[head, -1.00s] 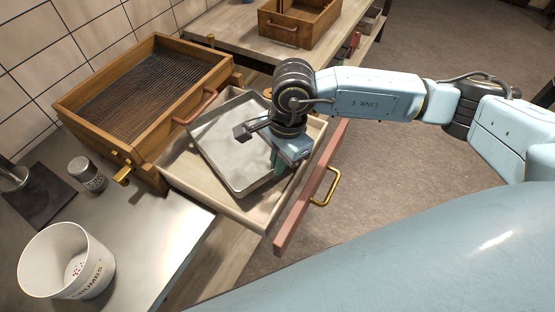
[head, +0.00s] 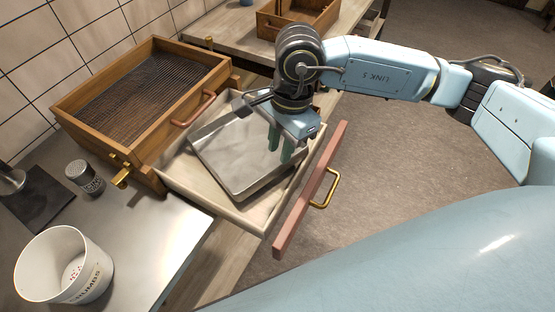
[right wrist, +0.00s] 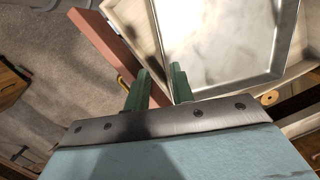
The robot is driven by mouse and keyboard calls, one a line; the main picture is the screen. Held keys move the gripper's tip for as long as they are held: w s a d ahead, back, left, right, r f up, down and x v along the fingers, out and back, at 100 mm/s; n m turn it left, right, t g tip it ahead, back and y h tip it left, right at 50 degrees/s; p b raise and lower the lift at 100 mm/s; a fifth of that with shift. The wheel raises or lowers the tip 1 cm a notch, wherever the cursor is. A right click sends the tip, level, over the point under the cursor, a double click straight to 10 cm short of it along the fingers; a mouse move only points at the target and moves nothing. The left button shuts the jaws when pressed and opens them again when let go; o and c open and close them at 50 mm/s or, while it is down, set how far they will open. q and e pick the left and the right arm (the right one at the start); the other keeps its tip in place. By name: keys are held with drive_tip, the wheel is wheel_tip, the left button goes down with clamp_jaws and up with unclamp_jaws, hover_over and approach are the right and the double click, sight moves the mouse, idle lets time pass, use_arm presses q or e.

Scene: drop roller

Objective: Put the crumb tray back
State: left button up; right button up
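The crumb tray (head: 236,160) is a shallow grey metal tray. It lies inside the pulled-out wooden drawer (head: 194,187), with its near corner close to the drawer's front wall. The drawer's red front panel (head: 309,195) has a brass handle (head: 329,188). My right gripper (head: 280,150) is over the tray's right side, fingers pointing down, with a gap between them and nothing held. The right wrist view shows the two green fingers (right wrist: 160,88) apart, beside the tray's rim (right wrist: 277,40). My left gripper is out of view.
A wooden box with a mesh top (head: 145,95) and a red handle stands behind the drawer. A shaker (head: 85,177) and a white crumbs bucket (head: 65,265) stand on the metal counter at left. Another wooden box (head: 297,18) sits on the far bench.

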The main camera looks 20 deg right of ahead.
wheel_tip(320, 180, up, 6)
drive_tip(key=d, duration=0.1)
drive_tip(key=shift+r, duration=0.15)
